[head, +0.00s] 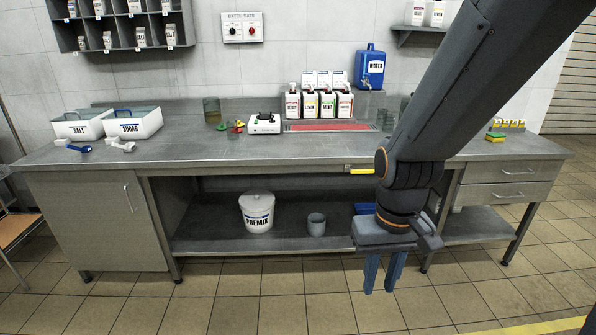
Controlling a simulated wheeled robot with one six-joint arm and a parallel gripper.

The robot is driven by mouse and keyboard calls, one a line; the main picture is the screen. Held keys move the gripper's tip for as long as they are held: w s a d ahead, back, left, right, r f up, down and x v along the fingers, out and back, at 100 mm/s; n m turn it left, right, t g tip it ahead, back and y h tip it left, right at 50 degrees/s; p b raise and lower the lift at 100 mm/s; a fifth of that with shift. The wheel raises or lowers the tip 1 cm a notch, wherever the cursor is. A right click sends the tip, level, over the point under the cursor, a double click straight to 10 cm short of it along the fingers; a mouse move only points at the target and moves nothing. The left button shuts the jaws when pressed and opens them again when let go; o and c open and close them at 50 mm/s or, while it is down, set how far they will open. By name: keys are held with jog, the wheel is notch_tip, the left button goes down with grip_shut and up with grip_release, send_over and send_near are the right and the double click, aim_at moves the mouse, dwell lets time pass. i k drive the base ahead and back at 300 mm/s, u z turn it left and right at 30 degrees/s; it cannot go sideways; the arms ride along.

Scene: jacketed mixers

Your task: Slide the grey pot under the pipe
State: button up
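A small grey pot (316,224) stands upright on the lower shelf of the steel bench, right of the white PREMIX bucket. No pipe can be made out in this view. My gripper (380,290) hangs in front of the bench, to the right of the pot and nearer to me, pointing down. Its two blue fingers are apart with a gap between them and nothing held. My arm hides part of the bench's right side and whatever stands behind it.
The PREMIX bucket (257,212) stands left of the pot. A blue item (364,208) on the lower shelf is partly hidden by my gripper. The bench top (200,150) carries SALT and SUGAR bins, a scale and bottles. The tiled floor (250,300) in front is clear.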

aim_at(315, 221)
jog(key=z, duration=0.05)
jog(key=i, duration=0.95)
